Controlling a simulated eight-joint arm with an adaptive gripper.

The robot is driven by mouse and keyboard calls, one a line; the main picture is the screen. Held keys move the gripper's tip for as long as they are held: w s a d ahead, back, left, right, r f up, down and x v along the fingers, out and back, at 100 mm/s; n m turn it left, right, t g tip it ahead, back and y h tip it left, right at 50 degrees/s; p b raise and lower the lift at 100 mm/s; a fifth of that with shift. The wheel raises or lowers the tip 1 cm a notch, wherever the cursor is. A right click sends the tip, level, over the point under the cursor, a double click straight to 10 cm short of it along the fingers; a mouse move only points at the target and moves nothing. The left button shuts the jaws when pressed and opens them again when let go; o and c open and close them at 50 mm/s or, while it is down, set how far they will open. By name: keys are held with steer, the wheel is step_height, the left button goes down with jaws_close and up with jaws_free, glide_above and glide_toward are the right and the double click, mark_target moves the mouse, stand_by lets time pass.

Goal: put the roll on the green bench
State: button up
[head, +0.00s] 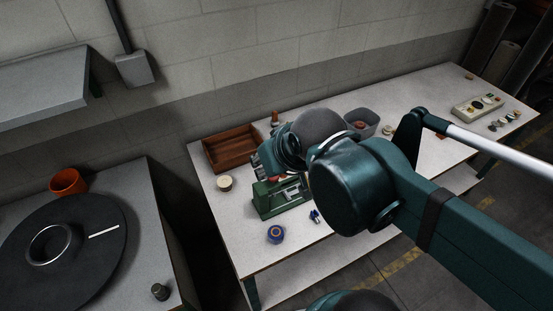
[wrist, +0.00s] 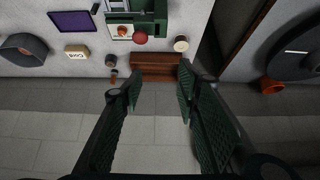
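A small cream roll-like disc (head: 224,184) lies on the pale worktable, left of a green machine (head: 281,197); it also shows in the wrist view (wrist: 181,43). A blue ring-shaped roll (head: 276,235) lies near the table's front edge. I cannot tell which one the task means. The worktable (head: 215,225) has a pale top and a dark green leg; no bench with a green top shows. My gripper is open and empty in the wrist view (wrist: 160,82), with the wooden tray (wrist: 153,66) beyond its fingers. In the head view my arm hides much of it.
The wooden tray (head: 231,149) is against the wall, and a grey bin (head: 362,121) stands farther right. A left table holds a large black disc (head: 95,245) and an orange pot (head: 68,182). A dark gap separates the tables. A control box (head: 478,106) sits far right.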

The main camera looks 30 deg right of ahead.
steer(key=w+d+m+g+h, duration=0.1)
steer(key=w+d, duration=0.7)
steer(key=d, duration=0.3)
steer(key=w+d+m+g, duration=0.1)
steer(key=w+d, duration=0.8)
steer(key=d, duration=0.2)
steer(key=m+g, duration=0.1)
steer(key=m, duration=0.2)
glide_above(387, 131)
steer(key=s, duration=0.3)
step_height(387, 131, down, 23)
steer(key=shift+w+d+h+b, duration=0.1)
steer(key=shift+w+h+b, duration=0.05)
steer(key=shift+h+b, duration=0.3)
steer(key=shift+x, duration=1.25)
